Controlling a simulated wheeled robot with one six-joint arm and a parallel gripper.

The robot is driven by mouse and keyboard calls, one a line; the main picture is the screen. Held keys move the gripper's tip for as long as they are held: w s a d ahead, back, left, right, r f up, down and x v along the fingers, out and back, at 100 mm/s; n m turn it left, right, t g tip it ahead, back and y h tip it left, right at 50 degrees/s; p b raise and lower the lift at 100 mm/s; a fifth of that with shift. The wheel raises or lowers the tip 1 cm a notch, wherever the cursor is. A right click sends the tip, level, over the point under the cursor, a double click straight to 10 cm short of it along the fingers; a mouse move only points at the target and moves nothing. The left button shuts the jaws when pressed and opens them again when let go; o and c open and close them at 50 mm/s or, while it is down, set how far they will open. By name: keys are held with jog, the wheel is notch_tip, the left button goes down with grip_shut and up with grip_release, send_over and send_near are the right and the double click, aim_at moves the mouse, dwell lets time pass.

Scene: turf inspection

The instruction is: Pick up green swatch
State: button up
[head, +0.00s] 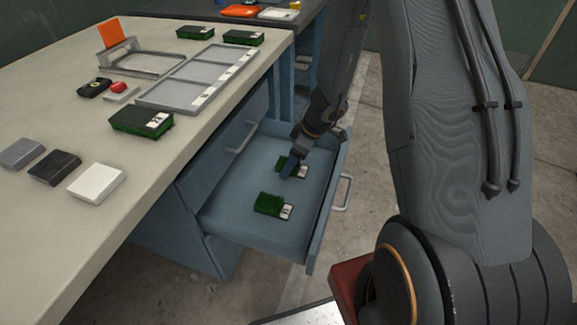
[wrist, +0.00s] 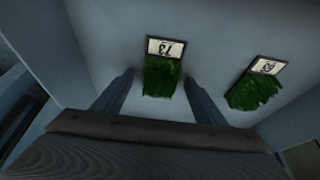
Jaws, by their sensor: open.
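Two green turf swatches with white number labels lie in the open blue drawer. The far swatch (head: 284,163) is partly hidden by my gripper (head: 292,166), which reaches down into the drawer over it. In the wrist view the fingers are apart, and this swatch (wrist: 161,78) shows between and beyond them, label at the top. No grip on it shows. The near swatch (head: 269,205) lies closer to the drawer's front corner; it also shows at the right in the wrist view (wrist: 256,91), outside the fingers.
The drawer (head: 232,222) has walls around the swatches and a front handle (head: 342,193). The bench (head: 45,225) above holds several more green swatches (head: 141,121), a grey tray (head: 160,98), and grey, black and white blocks (head: 95,183). The drawer floor around the swatches is bare.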

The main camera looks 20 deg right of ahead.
jog(key=shift+c, duration=0.5)
jog(key=c, duration=1)
jog(key=shift+r, duration=0.1)
